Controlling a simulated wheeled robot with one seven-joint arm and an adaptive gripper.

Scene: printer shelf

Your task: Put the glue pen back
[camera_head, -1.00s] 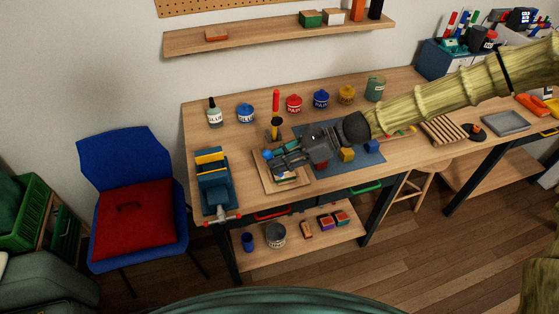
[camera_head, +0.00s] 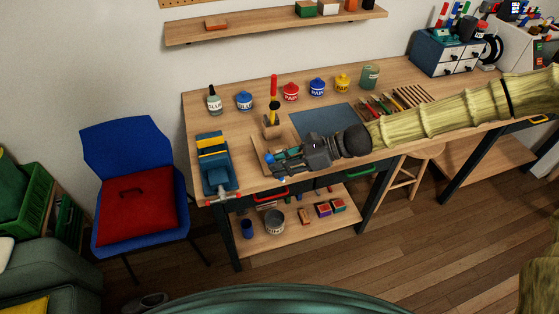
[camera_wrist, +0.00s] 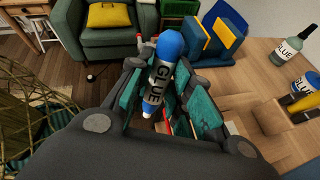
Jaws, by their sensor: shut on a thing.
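The glue pen (camera_wrist: 158,75) has a blue end, a grey body lettered GLUE and a pale tip. My gripper (camera_wrist: 160,92) is shut on it, with teal fingers on both sides, in the wrist view. In the head view, my gripper (camera_head: 276,160) is over the front left part of the bench, by a wooden tray (camera_head: 259,150), and a small blue end of the pen (camera_head: 267,158) shows at the fingertips. My gripper and arm hide part of the tray and the bench front. I cannot tell what lies directly under the pen.
A blue vise (camera_head: 216,170) stands left of the gripper. A glue bottle (camera_head: 214,102), blue glue pot (camera_head: 244,102) and paint pots line the back. The blue mat (camera_head: 322,119) looks clear where visible. A blue chair (camera_head: 125,150) stands left.

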